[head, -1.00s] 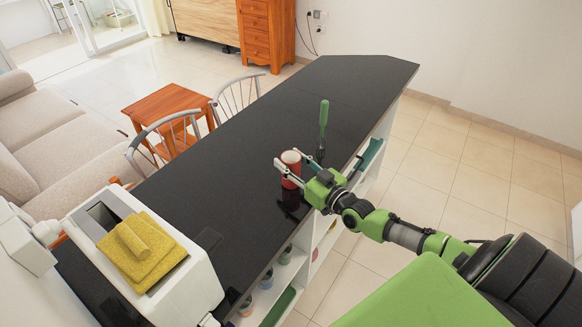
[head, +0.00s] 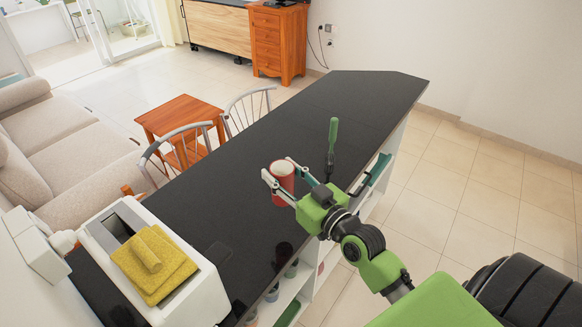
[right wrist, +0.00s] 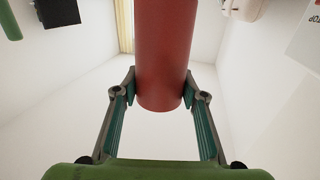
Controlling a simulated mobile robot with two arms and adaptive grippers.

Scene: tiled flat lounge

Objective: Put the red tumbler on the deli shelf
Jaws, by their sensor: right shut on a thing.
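The red tumbler (head: 282,184) is between the fingers of my right gripper (head: 285,178), upright above the black counter, with its dim reflection on the counter well below it. Open white shelves (head: 305,290) run along the counter's right side and hold several small jars. I cannot tell from the pictures which part is the deli shelf. My left gripper is not in view.
A dark green item (head: 378,170) is at the counter's right edge. A white box with a yellow sponge-like pad (head: 155,265) stands at the near left. The counter's far end is clear.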

